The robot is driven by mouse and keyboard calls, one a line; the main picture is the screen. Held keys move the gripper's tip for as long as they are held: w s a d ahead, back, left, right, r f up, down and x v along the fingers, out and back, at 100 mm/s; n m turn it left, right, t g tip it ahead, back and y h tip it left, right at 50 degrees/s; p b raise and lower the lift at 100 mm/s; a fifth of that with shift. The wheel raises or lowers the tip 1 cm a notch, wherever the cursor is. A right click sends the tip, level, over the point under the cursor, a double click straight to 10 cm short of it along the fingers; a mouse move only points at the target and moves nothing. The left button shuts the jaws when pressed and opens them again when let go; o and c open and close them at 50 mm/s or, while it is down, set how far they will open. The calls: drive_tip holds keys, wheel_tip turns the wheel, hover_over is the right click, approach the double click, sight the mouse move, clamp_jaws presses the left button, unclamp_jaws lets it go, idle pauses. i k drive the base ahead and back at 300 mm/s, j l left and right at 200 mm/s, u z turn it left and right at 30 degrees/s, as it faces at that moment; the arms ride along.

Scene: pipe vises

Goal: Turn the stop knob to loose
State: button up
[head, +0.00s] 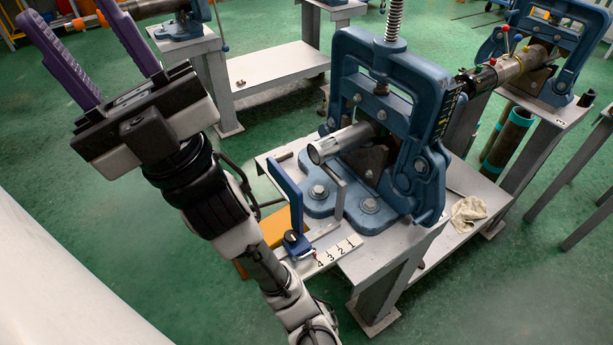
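The blue pipe vise (395,100) stands on a grey table in the middle of the head view, with a grey pipe (340,143) in it. In front of the pipe end is an upright blue stop plate (284,188). At its foot is a small dark blue knob (294,240), which looks like the stop knob, beside a white scale (338,251) marked 4 3 2 1. The knob's tight or loose setting cannot be read. My gripper (70,14) is at the upper left, purple fingers spread and empty, raised well away from the knob.
An orange-yellow object (273,228) shows behind the stop. Another vise (550,45) with a pipe stands at the upper right, with upright pipes (508,140) below. Green floor lies open at the left.

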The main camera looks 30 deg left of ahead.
sight(291, 236)
drive_tip(key=u, duration=0.85)
drive_tip(key=k, duration=0.6)
drive_tip(key=l+u, duration=0.05)
drive_tip(key=l, duration=0.05)
